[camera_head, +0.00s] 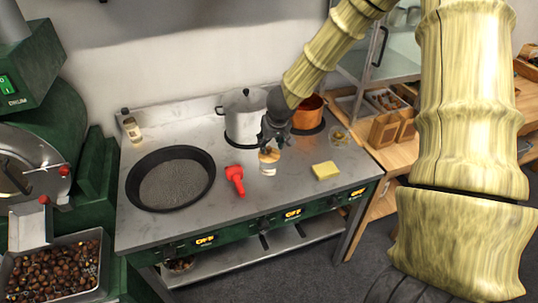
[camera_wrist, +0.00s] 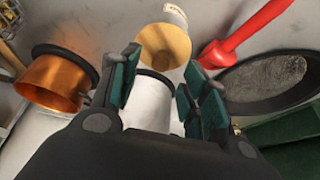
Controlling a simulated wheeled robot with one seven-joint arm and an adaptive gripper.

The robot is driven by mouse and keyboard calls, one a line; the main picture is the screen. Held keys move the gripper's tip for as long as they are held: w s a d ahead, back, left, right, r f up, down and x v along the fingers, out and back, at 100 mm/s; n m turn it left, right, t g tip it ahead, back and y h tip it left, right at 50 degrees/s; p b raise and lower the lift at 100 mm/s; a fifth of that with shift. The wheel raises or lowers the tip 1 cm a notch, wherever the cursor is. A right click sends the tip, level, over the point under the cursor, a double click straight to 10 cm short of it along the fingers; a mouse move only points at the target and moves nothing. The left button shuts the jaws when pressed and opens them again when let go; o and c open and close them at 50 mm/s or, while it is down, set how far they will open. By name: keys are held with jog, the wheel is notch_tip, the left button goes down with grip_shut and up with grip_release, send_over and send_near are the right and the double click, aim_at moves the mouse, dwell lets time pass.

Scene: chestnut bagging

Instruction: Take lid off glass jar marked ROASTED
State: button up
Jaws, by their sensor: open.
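A small jar (camera_head: 268,168) with a pale label and a tan lid (camera_head: 268,155) stands on the steel worktop; its lettering is too small to read. My gripper (camera_head: 273,140) is just above and behind it, pointing down. In the wrist view, the tan lid (camera_wrist: 166,44) lies just beyond my open fingers (camera_wrist: 163,66), with part of the pale label (camera_wrist: 175,14) behind it. Nothing is held. I cannot tell whether a finger touches the lid.
A steel pot (camera_head: 240,120) and a copper pot (camera_head: 308,112) stand behind the jar. A black pan (camera_head: 170,178), a red tool (camera_head: 235,180) and a yellow sponge (camera_head: 326,170) lie around it. Another small jar (camera_head: 132,130) stands at back left.

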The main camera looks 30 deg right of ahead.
aim_at(269, 147)
jog(key=shift+x, duration=1.6)
jog(key=shift+w, duration=0.15)
jog(key=shift+c, duration=0.5)
jog(key=c, duration=0.9)
